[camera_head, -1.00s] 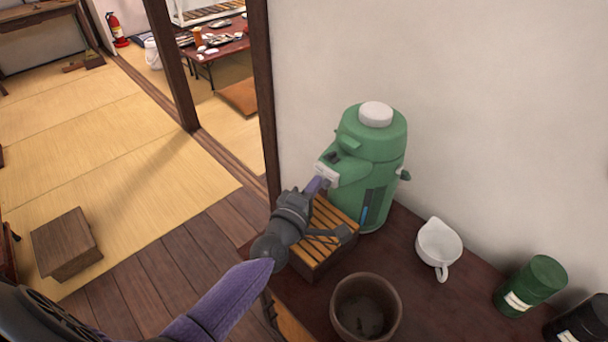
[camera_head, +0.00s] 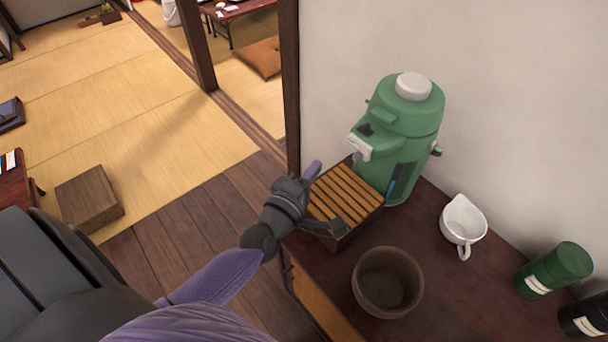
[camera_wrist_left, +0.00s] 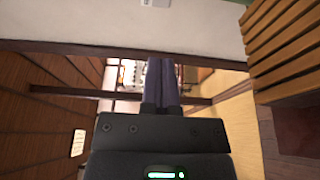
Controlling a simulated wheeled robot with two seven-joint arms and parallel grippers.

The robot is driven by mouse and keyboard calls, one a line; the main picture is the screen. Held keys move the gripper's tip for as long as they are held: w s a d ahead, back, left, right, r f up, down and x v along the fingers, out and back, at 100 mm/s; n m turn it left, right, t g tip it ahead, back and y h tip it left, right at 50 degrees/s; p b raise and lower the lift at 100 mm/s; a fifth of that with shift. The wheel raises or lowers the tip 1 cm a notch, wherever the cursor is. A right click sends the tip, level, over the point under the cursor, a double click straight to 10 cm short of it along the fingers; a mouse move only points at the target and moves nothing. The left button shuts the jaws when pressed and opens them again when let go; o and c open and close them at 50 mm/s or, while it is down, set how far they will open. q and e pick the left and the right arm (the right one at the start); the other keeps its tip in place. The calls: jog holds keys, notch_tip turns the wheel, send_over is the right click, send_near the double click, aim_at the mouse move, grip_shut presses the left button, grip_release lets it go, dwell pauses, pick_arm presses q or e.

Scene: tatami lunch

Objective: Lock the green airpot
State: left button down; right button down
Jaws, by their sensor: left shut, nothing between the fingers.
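The green airpot (camera_head: 398,135) stands upright at the back of the dark counter, against the white wall. It has a white round cap on top, a small dark patch on its spout housing and a white piece (camera_head: 359,146) at the housing's front. My left gripper (camera_head: 314,168) is shut and empty, in front of and to the left of the airpot, apart from it, beside the slatted tray. Its purple fingers (camera_wrist_left: 162,82) are together in the left wrist view. I cannot tell the lock's state. My right gripper is not in view.
The wooden slatted tray (camera_head: 343,192) sits below the spout, close to my left gripper. A brown pot (camera_head: 388,282), a white pitcher (camera_head: 463,221) and a green canister (camera_head: 556,268) stand on the counter (camera_head: 440,285). A dark wooden post (camera_head: 290,90) rises behind my gripper.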

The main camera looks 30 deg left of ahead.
pick_arm(q)
jog(key=shift+s, duration=1.35)
jog(key=s+f+m+g, duration=0.2)
jog(key=s+f+m, duration=0.1)
jog(key=f, duration=0.4)
jog(key=s+d+f+m+g, duration=0.1)
jog(key=s+f+m+g, duration=0.2)
jog(key=f, duration=0.3)
jog(key=s+f+m+g+h, duration=0.1)
jog(key=s+f+m+g, duration=0.1)
jog(key=f, duration=0.5)
jog(key=shift+s+d+f+m+g, duration=0.15)
jog(key=shift+s+m, duration=0.3)
jog(key=shift+s+d+f+m+g, duration=0.15)
jog(key=shift+s+m, duration=0.3)
jog(key=s+f+m+g, duration=0.5)
jog(key=s+f, duration=0.1)
jog(key=s, duration=0.6)
jog(key=s+f+m+g+y, duration=0.1)
jog(key=s+f+m+g, duration=0.3)
jog(key=s, duration=0.8)
notch_tip(320, 180, down, 2)
jog(key=shift+s+f+m+g, duration=0.15)
jog(key=shift+s+m+g, duration=0.2)
jog(key=shift+m, duration=0.65)
jog(key=shift+w, duration=0.1)
